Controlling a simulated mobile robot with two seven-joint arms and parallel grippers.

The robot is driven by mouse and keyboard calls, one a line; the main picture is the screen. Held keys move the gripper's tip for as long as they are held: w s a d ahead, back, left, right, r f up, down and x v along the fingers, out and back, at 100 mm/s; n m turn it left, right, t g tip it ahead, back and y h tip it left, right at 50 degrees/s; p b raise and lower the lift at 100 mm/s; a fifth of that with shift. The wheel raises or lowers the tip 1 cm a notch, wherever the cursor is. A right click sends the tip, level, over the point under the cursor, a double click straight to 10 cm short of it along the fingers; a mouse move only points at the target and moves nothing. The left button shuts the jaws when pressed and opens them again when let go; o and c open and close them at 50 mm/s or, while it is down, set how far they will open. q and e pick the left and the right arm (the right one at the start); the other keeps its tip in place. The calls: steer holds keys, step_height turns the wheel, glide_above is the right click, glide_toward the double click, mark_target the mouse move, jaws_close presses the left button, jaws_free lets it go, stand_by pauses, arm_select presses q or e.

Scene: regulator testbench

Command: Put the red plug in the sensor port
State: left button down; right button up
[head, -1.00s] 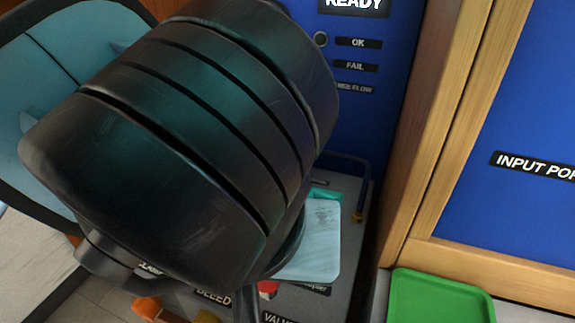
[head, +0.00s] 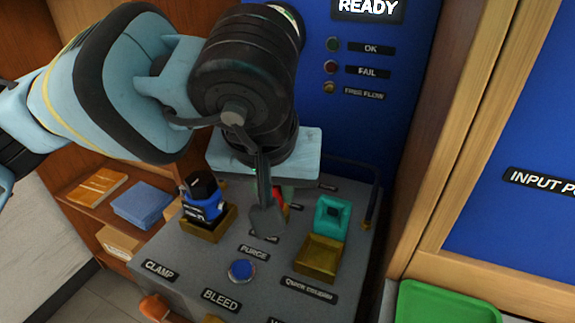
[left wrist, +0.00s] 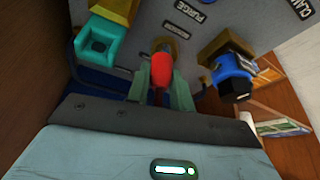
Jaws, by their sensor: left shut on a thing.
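My left gripper (head: 275,208) points down over the grey test bench and is shut on the red plug (head: 280,203), which is mostly hidden behind a finger in the head view. In the left wrist view the red plug (left wrist: 161,72) sits between the green fingers of my left gripper (left wrist: 161,85). My right gripper is not in view.
A blue regulator with a black knob (head: 203,200) stands on a brass block left of my gripper. A teal socket (head: 332,215) and a brass block (head: 318,258) stand to the right. A blue button (head: 241,271) is in front. A green tray (head: 445,300) lies at lower right.

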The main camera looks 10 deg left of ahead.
mark_target(274, 191)
arm_select(q)
steer(key=shift+w+a+f, duration=0.1)
steer(key=shift+w+a, duration=0.15)
steer(key=shift+w, duration=0.55)
steer(key=shift+w+a, duration=0.2)
steer(key=shift+w, duration=0.6)
steer(key=shift+w+a+f, duration=0.1)
steer(key=shift+w+f, duration=0.1)
steer(key=shift+w, duration=0.1)
steer(key=shift+f, duration=1.6)
steer(key=shift+f, duration=0.15)
steer(key=c, duration=1.2)
jaws_free()
steer(key=shift+c, duration=0.2)
